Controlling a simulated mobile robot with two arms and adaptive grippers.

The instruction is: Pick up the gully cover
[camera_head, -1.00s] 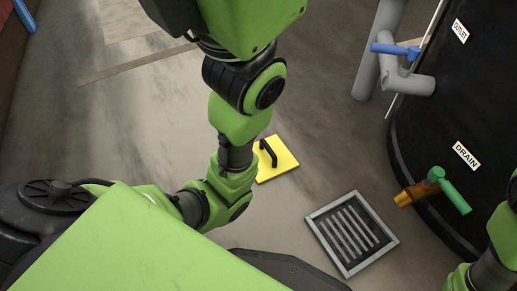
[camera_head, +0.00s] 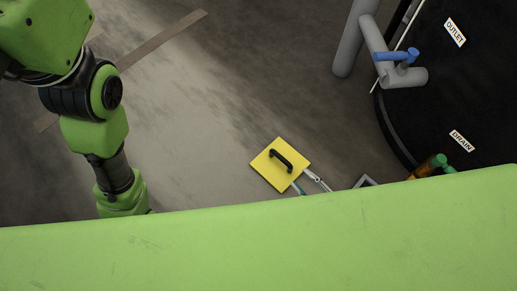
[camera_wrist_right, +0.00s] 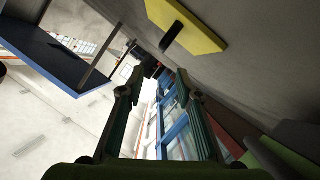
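The gully cover (camera_head: 270,174) is a yellow square plate with a black bar handle, lying on the floor in the middle of the head view. It also shows at the top of the right wrist view (camera_wrist_right: 207,36), its handle toward the camera. My right gripper (camera_head: 308,180) pokes out from behind my green body at the cover's lower right edge; whether it touches cannot be told. In the right wrist view the gripper (camera_wrist_right: 158,84) has its two fingers apart with nothing between them. My left arm comes down at the left; its gripper is hidden.
A corner of the grey gully frame (camera_head: 366,181) shows right of the cover, mostly hidden by my body. A black tank (camera_head: 465,95) with a blue-handled outlet pipe (camera_head: 405,77) and an orange drain valve (camera_head: 428,168) stands at the right. Floor left of the cover is clear.

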